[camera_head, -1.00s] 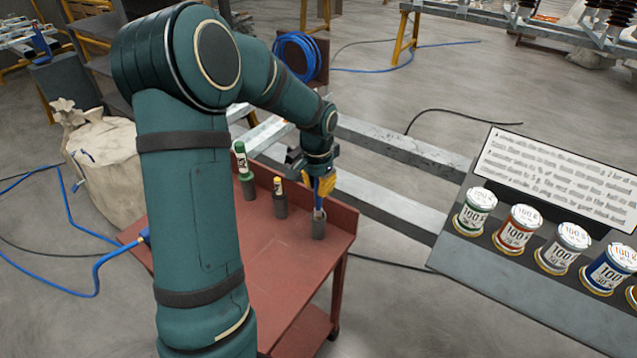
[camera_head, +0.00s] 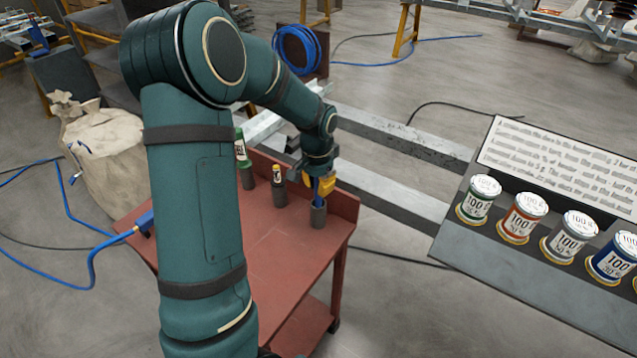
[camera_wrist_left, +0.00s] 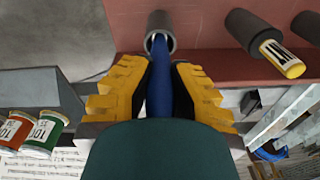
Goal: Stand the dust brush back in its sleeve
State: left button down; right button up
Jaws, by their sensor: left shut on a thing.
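My left gripper (camera_head: 320,184) is shut on the blue dust brush (camera_head: 317,197), just above the grey sleeve (camera_head: 318,215) at the far right corner of the red cart top. In the left wrist view the yellow fingers (camera_wrist_left: 160,90) lie on both sides of the blue brush handle (camera_wrist_left: 160,75). The brush's far end is in the mouth of the round grey sleeve (camera_wrist_left: 157,22), and its tip is hidden inside. The brush looks close to upright. My right gripper is not in view.
A panel (camera_head: 465,235) with several labelled cans stands at right. The front of the cart top is clear.

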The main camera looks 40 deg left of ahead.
pick_arm(q)
jog(key=shift+f+b, duration=0.35)
jog(key=shift+f, duration=0.35)
jog(key=c, duration=1)
grip_release()
jog(key=r, duration=1.2)
jog(key=shift+s+d, duration=0.1)
jog(key=shift+s, duration=0.25)
